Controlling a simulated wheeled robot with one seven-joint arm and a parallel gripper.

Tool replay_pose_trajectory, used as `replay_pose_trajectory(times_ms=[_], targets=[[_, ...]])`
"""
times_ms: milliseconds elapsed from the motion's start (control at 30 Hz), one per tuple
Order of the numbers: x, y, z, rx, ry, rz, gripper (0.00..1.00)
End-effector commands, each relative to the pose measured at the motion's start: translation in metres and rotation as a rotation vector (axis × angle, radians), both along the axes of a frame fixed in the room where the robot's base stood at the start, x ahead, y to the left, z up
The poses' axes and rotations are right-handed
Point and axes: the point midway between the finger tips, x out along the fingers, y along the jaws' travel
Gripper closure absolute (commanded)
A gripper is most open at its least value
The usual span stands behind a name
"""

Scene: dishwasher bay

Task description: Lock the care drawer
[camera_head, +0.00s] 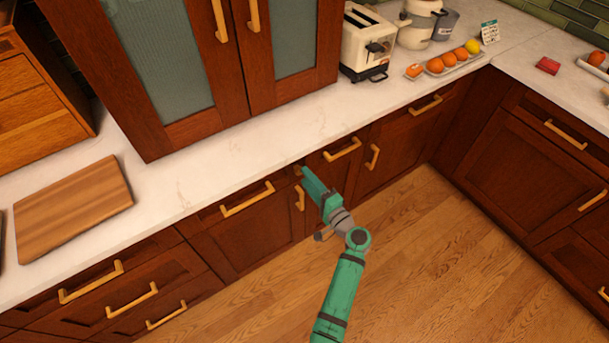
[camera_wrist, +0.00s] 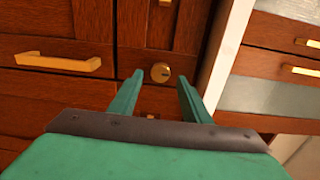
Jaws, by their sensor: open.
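A round brass lock knob (camera_wrist: 160,72) with a dark slot-like mark sits on a dark wood front in the wrist view. My gripper (camera_wrist: 160,79) is open, with one green finger on each side of the knob's lower edge and nothing between them. I cannot tell whether the fingers reach around the knob. In the head view my gripper (camera_head: 304,171) points at the cabinet fronts just under the counter edge and hides most of the knob. The drawer fronts beside it (camera_head: 233,209) look shut. No label tells which one is the care drawer.
Brass bar handles (camera_wrist: 58,62) stick out close to the knob. The white counter (camera_head: 230,165) overhangs above, bearing a cutting board (camera_head: 73,208), a toaster (camera_head: 367,42) and a tray of fruit (camera_head: 447,68). The wood floor (camera_head: 420,250) is clear.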

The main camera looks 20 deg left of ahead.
Motion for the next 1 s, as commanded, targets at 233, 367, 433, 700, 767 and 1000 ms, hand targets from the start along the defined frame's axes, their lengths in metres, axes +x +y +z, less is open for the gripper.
replay_pose_trajectory(times_ms=[233,367,433,700,767,1000], targets=[[-0.028,-0.04,0.0,0.001,0.001,-0.003,0.56],[-0.038,-0.054,-0.001,0.001,0.002,-0.002,0.56],[-0.042,-0.059,0.0,0.001,0.001,-0.001,0.56],[-0.046,-0.064,0.0,0.001,0.001,0.0,0.56],[-0.046,-0.064,0.0,0.001,0.001,0.0,0.56],[-0.046,-0.064,0.0,0.001,0.001,0.001,0.56]])
